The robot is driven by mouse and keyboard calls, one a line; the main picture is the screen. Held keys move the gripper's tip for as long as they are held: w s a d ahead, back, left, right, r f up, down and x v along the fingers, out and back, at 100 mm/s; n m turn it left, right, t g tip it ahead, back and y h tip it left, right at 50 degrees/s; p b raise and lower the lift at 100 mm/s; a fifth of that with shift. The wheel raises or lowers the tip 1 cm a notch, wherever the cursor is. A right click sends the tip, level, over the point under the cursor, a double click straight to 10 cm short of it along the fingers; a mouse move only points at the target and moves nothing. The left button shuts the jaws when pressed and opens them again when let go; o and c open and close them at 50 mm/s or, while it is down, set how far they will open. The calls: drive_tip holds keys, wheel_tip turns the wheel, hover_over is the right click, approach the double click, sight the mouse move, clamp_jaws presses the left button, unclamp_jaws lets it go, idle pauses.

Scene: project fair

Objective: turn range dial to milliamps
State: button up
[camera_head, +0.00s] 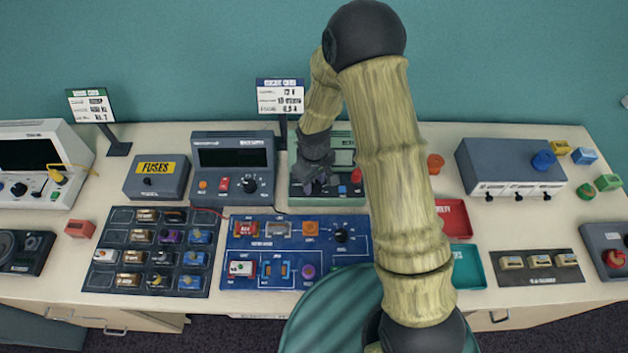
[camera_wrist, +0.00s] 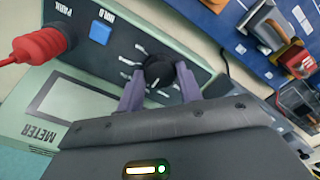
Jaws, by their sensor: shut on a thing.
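The green meter (camera_head: 342,143) stands at the back middle of the table, partly hidden behind my arm in the head view. In the wrist view its body (camera_wrist: 84,75) carries a blank screen, the label METER, a blue HOLD button (camera_wrist: 100,32) and a black range dial (camera_wrist: 158,71) with white marks around it. My gripper (camera_wrist: 160,90) is shut on the range dial, one purple finger on each side. In the head view my gripper (camera_head: 316,182) is over the meter's left part. The marks' lettering is too small to read.
A red probe plug (camera_wrist: 42,45) with its lead sits in the meter by the PARK label. Left of the meter is a bench supply (camera_head: 233,165); in front is a blue circuit board (camera_head: 262,256). Red (camera_head: 455,218) and teal (camera_head: 468,267) trays lie to the right.

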drive_tip(key=m+b, duration=0.2)
drive_tip(key=m, duration=1)
drive_tip(key=shift+r+m, duration=0.1)
drive_tip(key=shift+m, duration=0.2)
drive_tip(key=m+p, duration=0.1)
drive_tip(key=m, duration=0.3)
drive_tip(key=shift+m+p, duration=0.3)
drive_tip(key=m+p, duration=0.1)
drive_tip(key=m, duration=0.3)
drive_tip(key=shift+p, duration=0.3)
drive_tip(key=o, duration=1)
